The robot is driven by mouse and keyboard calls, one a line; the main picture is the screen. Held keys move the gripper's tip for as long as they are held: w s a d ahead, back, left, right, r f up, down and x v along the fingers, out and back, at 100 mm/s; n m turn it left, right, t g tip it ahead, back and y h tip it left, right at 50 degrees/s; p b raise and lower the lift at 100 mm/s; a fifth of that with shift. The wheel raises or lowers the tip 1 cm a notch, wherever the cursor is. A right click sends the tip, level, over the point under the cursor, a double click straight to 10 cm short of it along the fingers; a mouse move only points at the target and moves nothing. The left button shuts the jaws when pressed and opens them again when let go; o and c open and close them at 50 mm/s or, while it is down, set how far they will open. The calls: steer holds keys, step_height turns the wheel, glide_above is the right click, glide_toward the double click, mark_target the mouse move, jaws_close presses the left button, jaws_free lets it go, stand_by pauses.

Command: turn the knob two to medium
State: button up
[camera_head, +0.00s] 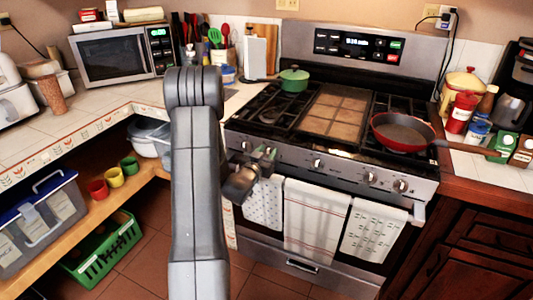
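The stove (345,160) has a row of silver knobs along its front panel. A centre knob (317,164) and two right-hand knobs, one (370,178) and the end one (400,185), show clearly. My gripper (264,157) is at the left part of this panel, close in front of the left-hand knobs. It partly covers them, so I cannot tell which is knob two, its setting, or whether the gripper touches it. The fingertips are small and dark; I cannot tell whether they are open or shut.
A red pan (400,132) sits on the right burners, its handle jutting right past the stove. A green pot (294,79) stands on the back left. Towels (314,222) hang on the oven handle below the knobs. A wooden shelf (130,185) with cups lies left of my arm.

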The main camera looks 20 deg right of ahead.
steer(key=c, duration=0.3)
steer(key=shift+n, duration=0.3)
steer(key=n, duration=0.1)
steer(key=n+b, duration=0.2)
steer(key=shift+w+a+f, duration=0.15)
steer(key=shift+w+a, duration=0.05)
steer(key=shift+w, duration=0.05)
steer(key=n, duration=0.3)
steer(key=n+b, duration=0.1)
steer(key=n, duration=0.1)
steer(key=shift+w+a+f, duration=0.15)
steer(key=shift+w+a, duration=0.1)
steer(key=n, duration=0.5)
steer(key=shift+w+a+f, duration=0.15)
steer(key=shift+w+f, duration=0.05)
steer(key=shift+f, duration=0.15)
steer(key=shift+f+n, duration=0.15)
steer(key=shift+n, duration=0.9)
steer(key=shift+f+n, duration=0.15)
steer(key=shift+n, duration=0.9)
